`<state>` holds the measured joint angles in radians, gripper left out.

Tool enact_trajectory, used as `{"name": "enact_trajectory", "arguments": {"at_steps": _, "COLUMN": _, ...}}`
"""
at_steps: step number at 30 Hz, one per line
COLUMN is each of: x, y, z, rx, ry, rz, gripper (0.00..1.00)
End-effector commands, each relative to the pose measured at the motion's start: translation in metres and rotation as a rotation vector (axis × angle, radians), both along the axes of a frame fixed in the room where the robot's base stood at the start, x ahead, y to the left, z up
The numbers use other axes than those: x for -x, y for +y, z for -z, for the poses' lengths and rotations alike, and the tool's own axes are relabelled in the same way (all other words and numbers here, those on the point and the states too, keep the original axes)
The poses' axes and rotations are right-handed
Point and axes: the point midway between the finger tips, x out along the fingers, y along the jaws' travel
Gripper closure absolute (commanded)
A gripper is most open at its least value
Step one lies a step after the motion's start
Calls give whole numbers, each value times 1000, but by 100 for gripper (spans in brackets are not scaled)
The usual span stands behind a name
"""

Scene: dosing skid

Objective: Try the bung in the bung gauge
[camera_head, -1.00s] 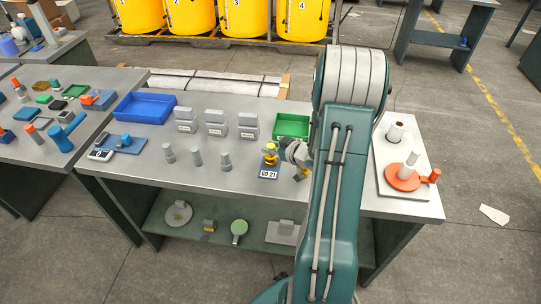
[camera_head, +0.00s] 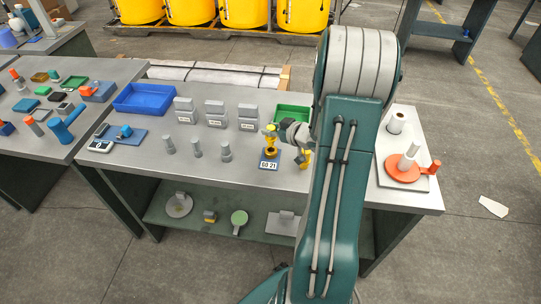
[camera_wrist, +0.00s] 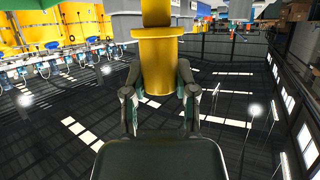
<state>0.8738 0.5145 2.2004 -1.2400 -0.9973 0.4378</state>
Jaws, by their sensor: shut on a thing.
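My gripper (camera_head: 285,131) is shut on a yellow bung (camera_head: 269,129) and holds it up above the table. In the wrist view the bung (camera_wrist: 158,65) is a stepped yellow cylinder with a wide collar, gripped between the two fingers (camera_wrist: 158,88). The bung gauge (camera_head: 271,153), a yellow piece with a dark opening on a blue plate with a white label, stands just below the bung. The bung looks apart from it.
Several grey stepped plugs (camera_head: 197,149) stand left of the gauge. A green tray (camera_head: 292,112) lies behind, a blue tray (camera_head: 142,99) at the back left. Another yellow piece (camera_head: 305,156) is partly hidden by my arm. An orange disc fixture (camera_head: 402,168) stands right.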

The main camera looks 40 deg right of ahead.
Motion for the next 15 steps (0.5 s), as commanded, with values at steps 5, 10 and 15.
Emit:
{"name": "enact_trajectory", "arguments": {"at_steps": 5, "x": 0, "y": 0, "z": -8, "rx": 1, "ry": 0, "rz": 0, "gripper": 100}}
{"name": "enact_trajectory", "arguments": {"at_steps": 10, "x": 0, "y": 0, "z": -15, "rx": 1, "ry": -1, "rz": 0, "gripper": 100}}
{"name": "enact_trajectory", "arguments": {"at_steps": 15, "x": 0, "y": 0, "z": -23, "rx": 1, "ry": -1, "rz": 0, "gripper": 100}}
